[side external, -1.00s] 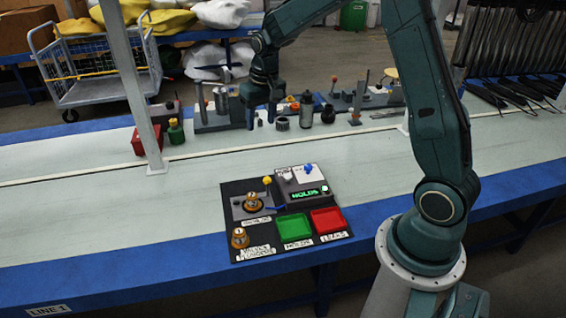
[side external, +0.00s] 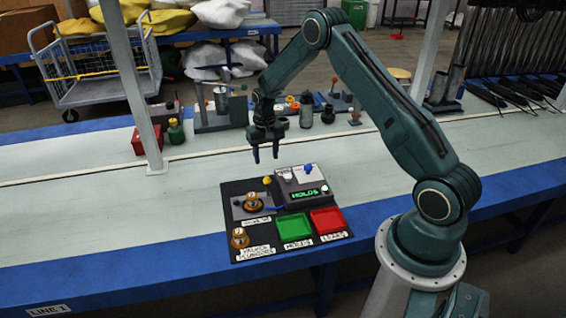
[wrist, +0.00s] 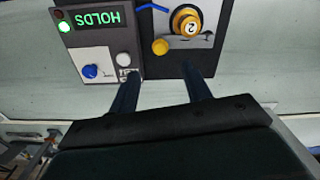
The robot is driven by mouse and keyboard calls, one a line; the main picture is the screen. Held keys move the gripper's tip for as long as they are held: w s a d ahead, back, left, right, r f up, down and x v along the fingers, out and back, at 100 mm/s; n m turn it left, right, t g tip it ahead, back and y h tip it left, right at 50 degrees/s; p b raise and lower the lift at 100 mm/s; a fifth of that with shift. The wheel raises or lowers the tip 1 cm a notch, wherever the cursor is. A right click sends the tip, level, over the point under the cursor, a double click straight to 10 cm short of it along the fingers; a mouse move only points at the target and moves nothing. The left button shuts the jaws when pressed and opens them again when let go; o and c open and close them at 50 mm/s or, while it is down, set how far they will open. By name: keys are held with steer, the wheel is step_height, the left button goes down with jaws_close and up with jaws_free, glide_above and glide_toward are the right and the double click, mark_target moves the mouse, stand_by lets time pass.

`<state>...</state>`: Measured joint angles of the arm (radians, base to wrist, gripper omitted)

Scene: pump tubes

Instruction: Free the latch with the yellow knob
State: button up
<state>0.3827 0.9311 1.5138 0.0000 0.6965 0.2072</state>
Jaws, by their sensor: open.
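The latch's yellow knob (side external: 267,180) stands at the back of the black board, and it also shows in the wrist view (wrist: 160,47). A brass plunger (side external: 253,201) sits in the grey fixture beside it; in the wrist view the plunger (wrist: 187,22) bears the number 2. My gripper (side external: 265,158) points down above and behind the knob, apart from it. In the wrist view my gripper (wrist: 160,75) has its fingers spread with nothing between them, the knob just beyond the tips. How the latch meets the plunger is too small to tell.
A grey box (side external: 304,183) with a lit HOLDS display and a blue knob (side external: 308,168) stands right of the latch. A green tray (side external: 294,226), a red tray (side external: 327,219) and a second brass plunger (side external: 239,238) are in front. Tools line the bench's back; the belt left is clear.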

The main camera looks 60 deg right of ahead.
mark_target(267, 180)
steer(key=shift+f, duration=0.1)
steer(key=shift+f, duration=6.8)
jaws_close()
